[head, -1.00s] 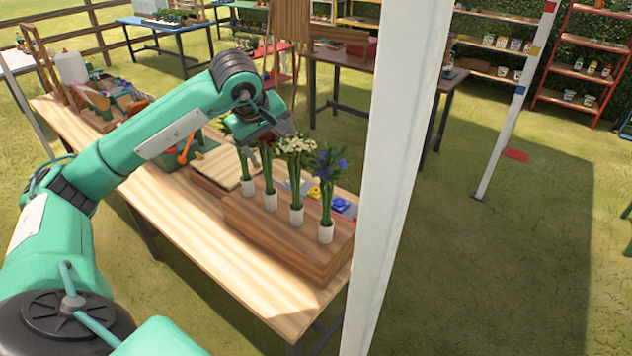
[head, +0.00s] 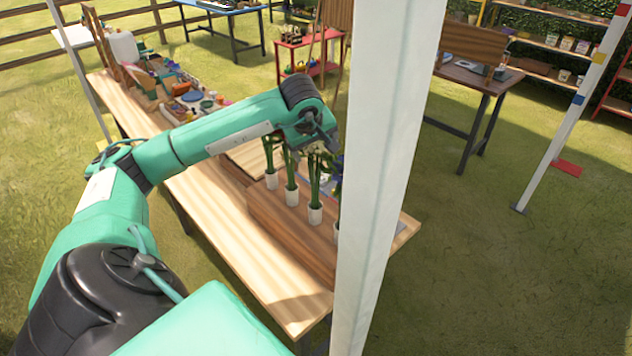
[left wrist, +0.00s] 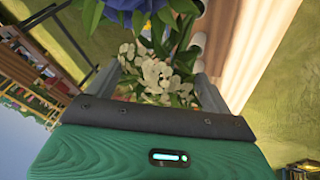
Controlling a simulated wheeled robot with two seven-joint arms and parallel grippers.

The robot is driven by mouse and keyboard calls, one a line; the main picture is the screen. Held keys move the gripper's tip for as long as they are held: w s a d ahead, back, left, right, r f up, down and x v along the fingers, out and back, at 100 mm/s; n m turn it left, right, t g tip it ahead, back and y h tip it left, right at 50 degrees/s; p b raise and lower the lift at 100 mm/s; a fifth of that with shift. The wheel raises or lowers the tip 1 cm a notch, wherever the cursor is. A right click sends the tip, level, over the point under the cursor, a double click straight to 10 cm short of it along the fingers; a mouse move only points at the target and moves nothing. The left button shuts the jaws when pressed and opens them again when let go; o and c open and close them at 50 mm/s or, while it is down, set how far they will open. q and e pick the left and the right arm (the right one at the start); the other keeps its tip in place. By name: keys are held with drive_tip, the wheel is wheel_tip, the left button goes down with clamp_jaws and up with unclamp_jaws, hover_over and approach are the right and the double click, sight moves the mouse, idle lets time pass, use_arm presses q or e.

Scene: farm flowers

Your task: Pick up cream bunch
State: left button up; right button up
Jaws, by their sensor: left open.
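The cream bunch shows in the left wrist view (left wrist: 160,75) as pale cream flowers with green leaves, lying between the two fingers of my open left gripper (left wrist: 158,90). In the head view, my left gripper (head: 318,138) is over the row of bunches and hides most of the flower heads. Green stems in a white pot (head: 315,213) show just below it. In the left wrist view a blue bunch (left wrist: 130,8) is just beyond the cream one. My right gripper is not in view.
Several white pots stand in a row on a wooden block (head: 290,235) on the long wooden table (head: 215,215). A white post (head: 380,180) stands in front of the table and covers part of the blue bunch. Tools and containers crowd the table's far left end.

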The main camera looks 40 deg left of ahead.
use_arm(q)
drive_tip(key=shift+a+f+p, duration=0.1)
drive_tip(key=shift+f+p, duration=0.05)
drive_tip(key=shift+p, duration=0.15)
drive_tip(key=p+x, duration=0.2)
drive_tip(key=x, duration=0.2)
drive_tip(key=shift+s+a+p, duration=0.15)
drive_tip(key=shift+p, duration=0.25)
drive_tip(key=shift+f, duration=0.4)
drive_tip(key=shift+a, duration=0.1)
drive_tip(key=shift+c, duration=0.2)
drive_tip(key=c, duration=1.3)
drive_tip(key=shift+r, duration=0.2)
drive_tip(key=shift+c, duration=0.2)
